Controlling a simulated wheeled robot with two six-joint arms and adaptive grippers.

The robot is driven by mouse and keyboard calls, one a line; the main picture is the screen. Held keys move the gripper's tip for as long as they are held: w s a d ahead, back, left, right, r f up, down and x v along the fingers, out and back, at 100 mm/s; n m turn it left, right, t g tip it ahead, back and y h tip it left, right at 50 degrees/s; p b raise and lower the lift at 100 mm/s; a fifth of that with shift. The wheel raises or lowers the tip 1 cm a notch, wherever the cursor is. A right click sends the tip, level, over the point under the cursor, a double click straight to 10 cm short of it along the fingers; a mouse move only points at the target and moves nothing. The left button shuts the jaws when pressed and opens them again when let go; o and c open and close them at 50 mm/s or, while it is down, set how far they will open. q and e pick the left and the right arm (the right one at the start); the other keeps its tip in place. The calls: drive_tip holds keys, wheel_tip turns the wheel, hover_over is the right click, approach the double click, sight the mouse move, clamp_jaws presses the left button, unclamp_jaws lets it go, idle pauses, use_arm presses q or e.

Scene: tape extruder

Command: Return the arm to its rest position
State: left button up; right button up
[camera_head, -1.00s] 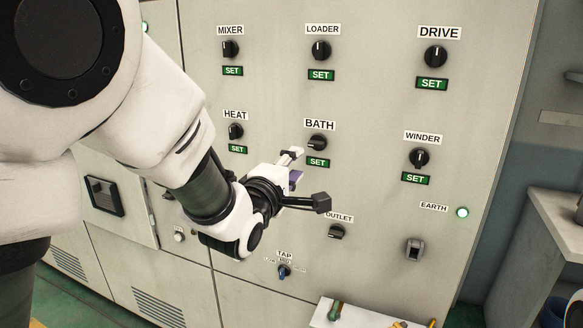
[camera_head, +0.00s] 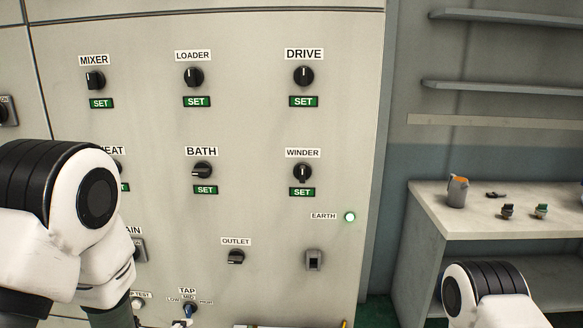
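My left arm (camera_head: 75,225) stands at the left edge, with its forearm pointing down out of the picture. Its gripper is below the frame and does not show. My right arm (camera_head: 490,295) shows only as a white and black joint at the bottom right. Its gripper is out of view too. The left arm covers part of the HEAT and drain area of the grey control panel (camera_head: 250,130). The BATH knob (camera_head: 202,170) has its pointer turned sideways, and nothing touches it.
The panel carries the MIXER (camera_head: 95,80), LOADER (camera_head: 193,77), DRIVE (camera_head: 303,76), WINDER (camera_head: 302,173) and OUTLET (camera_head: 236,257) knobs. The EARTH lamp (camera_head: 350,217) is lit. A workbench (camera_head: 455,222) with a jug (camera_head: 457,191) and small parts stands at the right.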

use_arm(q)
drive_tip(key=s+a+f+m+g, duration=0.2)
drive_tip(key=s+f+m+g, duration=0.3)
drive_tip(key=s+f, duration=1.2)
drive_tip(key=s+f+m+g, duration=0.2)
drive_tip(key=s+m+g, duration=0.1)
drive_tip(key=s+m, duration=0.3)
drive_tip(key=s+f+m+g, duration=0.3)
drive_tip(key=s+m, duration=0.3)
drive_tip(key=shift+s+f+m, duration=0.35)
drive_tip(key=shift+s+m, duration=0.05)
